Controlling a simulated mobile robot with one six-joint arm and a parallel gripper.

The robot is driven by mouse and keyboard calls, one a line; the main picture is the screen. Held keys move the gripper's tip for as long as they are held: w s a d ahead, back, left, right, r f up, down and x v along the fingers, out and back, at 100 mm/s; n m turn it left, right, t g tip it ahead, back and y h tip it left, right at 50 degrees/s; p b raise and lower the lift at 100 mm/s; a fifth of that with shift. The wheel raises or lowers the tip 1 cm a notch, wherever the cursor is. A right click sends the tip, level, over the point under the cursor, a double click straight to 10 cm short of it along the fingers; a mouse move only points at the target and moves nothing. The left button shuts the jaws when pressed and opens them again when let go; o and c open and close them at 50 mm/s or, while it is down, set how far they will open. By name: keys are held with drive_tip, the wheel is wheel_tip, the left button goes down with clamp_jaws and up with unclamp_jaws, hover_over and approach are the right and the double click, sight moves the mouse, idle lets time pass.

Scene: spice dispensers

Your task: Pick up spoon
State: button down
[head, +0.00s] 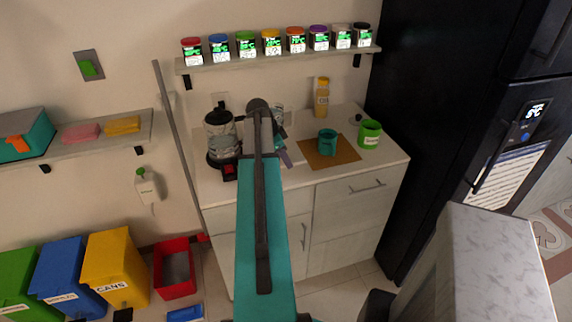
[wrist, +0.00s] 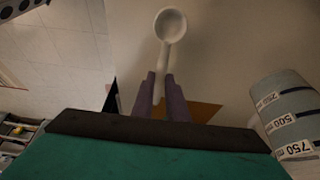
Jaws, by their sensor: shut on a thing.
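A pale spoon (wrist: 170,26) shows in the wrist view, with its round bowl at the top centre and its handle running down between my fingers. My gripper (wrist: 161,84) has two purple-grey fingers shut on the spoon's handle. In the head view, my gripper (head: 286,157) is partly hidden behind my teal arm, over the counter (head: 225,188). I cannot make out the spoon in the head view.
A blender (head: 221,138) stands left of my arm. A teal mug (head: 327,142) stands on a brown mat (head: 345,154), with a green cup (head: 369,134) to its right. An oil bottle (head: 321,97) stands behind. A jar shelf (head: 280,58) hangs above. A measuring cup (wrist: 288,112) is close at right.

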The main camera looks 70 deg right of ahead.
drive_tip(key=shift+r, duration=0.65)
drive_tip(key=shift+s+a+r+b, duration=0.15)
drive_tip(key=shift+r+b, duration=0.1)
drive_tip(key=shift+b, duration=0.15)
drive_tip(key=s+a+r+b, duration=0.1)
drive_tip(key=s+a+b, duration=0.3)
drive_tip(key=s+a, duration=0.7)
drive_tip(key=shift+r, duration=0.25)
drive_tip(key=shift+w, duration=0.15)
